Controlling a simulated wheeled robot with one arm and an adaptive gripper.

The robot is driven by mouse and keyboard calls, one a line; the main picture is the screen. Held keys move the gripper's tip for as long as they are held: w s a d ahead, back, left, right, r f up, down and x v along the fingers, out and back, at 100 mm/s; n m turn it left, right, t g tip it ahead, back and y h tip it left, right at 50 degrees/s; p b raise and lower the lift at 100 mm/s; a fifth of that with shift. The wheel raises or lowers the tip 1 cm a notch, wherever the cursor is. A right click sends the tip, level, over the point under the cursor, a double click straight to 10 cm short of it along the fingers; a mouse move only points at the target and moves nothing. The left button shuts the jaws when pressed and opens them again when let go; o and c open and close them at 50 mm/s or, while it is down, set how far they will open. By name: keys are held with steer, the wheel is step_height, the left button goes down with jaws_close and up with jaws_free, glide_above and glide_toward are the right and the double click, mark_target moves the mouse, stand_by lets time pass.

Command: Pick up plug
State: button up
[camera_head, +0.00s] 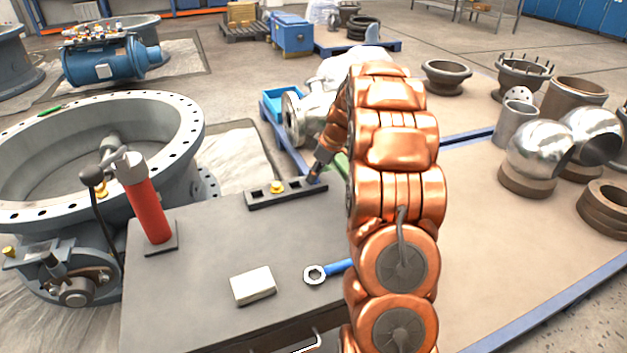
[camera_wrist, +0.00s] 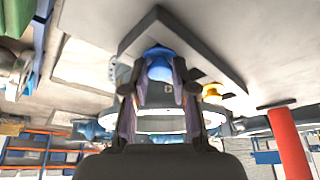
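A blue plug (camera_wrist: 160,66) shows between the fingertips of my gripper (camera_wrist: 161,75) in the wrist view. The two fingers flank it closely, and I cannot tell whether they press on it. In the head view my gripper (camera_head: 315,176) points down at the right end of a dark slotted holder (camera_head: 262,203). There its fingertips are small and partly dark, and the blue plug cannot be made out clearly. A yellow plug (camera_head: 277,187) stands in the holder left of my gripper, and it also shows in the wrist view (camera_wrist: 212,91).
The grey table (camera_head: 208,240) carries a red cylinder (camera_head: 147,208) on a square base, a pale block (camera_head: 253,285) and a blue-handled wrench (camera_head: 328,271). A large flanged ring valve (camera_head: 180,135) stands left. Metal pipe parts (camera_head: 541,150) stand right. The table front is partly clear.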

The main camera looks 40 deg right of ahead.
steer(key=shift+f, duration=0.1)
steer(key=shift+c, duration=0.5)
